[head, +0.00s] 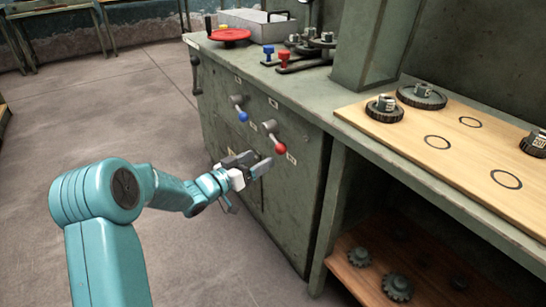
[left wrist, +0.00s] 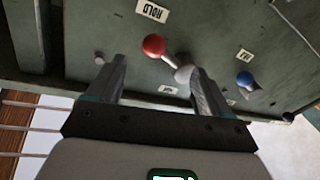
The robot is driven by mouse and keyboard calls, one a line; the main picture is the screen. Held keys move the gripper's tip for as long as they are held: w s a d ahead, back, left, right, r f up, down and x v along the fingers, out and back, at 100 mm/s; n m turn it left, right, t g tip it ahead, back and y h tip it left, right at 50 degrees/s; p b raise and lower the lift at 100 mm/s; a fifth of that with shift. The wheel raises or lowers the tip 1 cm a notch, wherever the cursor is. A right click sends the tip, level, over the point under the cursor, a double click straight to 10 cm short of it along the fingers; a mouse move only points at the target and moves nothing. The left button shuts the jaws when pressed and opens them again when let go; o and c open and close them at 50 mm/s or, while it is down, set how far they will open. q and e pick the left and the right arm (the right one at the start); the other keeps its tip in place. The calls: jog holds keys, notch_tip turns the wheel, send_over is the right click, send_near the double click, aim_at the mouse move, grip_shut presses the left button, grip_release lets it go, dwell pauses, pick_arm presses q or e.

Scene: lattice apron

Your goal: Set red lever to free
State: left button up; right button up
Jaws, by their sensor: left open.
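The red lever has a red ball knob (head: 280,148) on a short arm, which slopes down to the right from a grey pivot (head: 269,126) on the green cabinet front. In the left wrist view the red knob (left wrist: 153,44) points toward a label reading HOLD (left wrist: 151,11). I cannot read the lever's other labels. My left gripper (head: 264,163) is open and empty, just below and left of the knob in the head view. In the wrist view its fingertips (left wrist: 157,68) frame the lever on both sides; contact cannot be told. My right gripper is not in view.
A blue-knobbed lever (head: 243,116) sits left of the red one on the cabinet (head: 225,160). On top are a red wheel (head: 229,35), a metal case (head: 258,23) and small levers. A wooden board (head: 450,158) with gears lies right. Floor at left is clear.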

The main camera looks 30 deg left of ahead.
aim_at(275, 139)
pick_arm(q)
jog(key=w+d+b, duration=0.1)
jog(key=w, duration=0.5)
jog(key=shift+w+d, duration=0.25)
jog(key=shift+w, duration=0.1)
jog(key=shift+r, duration=0.1)
grip_shut()
